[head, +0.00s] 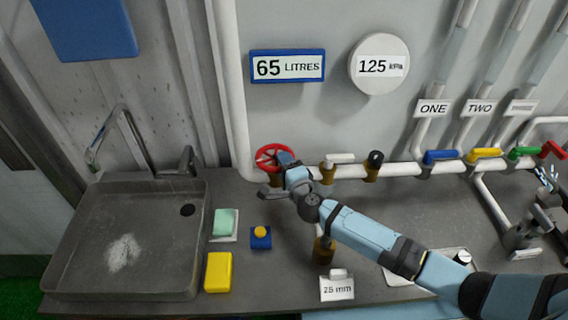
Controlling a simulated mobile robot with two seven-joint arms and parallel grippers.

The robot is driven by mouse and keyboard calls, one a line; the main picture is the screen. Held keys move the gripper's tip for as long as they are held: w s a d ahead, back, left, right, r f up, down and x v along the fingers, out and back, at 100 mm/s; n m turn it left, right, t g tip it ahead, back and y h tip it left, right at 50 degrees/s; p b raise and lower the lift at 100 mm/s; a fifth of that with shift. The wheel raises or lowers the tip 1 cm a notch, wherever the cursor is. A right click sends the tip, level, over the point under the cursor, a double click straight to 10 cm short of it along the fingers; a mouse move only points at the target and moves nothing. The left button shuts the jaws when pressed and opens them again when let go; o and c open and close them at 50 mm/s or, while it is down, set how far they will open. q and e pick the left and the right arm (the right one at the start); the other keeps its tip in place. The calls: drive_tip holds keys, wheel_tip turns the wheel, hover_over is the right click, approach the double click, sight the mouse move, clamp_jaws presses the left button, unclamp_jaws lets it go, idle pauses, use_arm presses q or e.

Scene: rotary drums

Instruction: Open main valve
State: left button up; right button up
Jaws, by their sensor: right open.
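The main valve appears to be the red handwheel (267,157) on the white pipe at the back of the bench. My right arm reaches in from the lower right, and its gripper (284,160) is at the right side of the red wheel. The gripper is open and covers part of the wheel's right side. I cannot tell whether its fingers touch the rim.
A sink (130,240) with a tap is at the left. A green sponge (225,222), a yellow block (218,272) and a blue box with a yellow button (261,240) sit beside it. Blue (442,156), yellow (484,153) and green (523,152) valve handles line the pipe at right.

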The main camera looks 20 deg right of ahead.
drive_tip(key=shift+w, duration=0.2)
drive_tip(key=shift+c, duration=0.3)
clamp_jaws()
drive_tip(key=shift+y, duration=0.3)
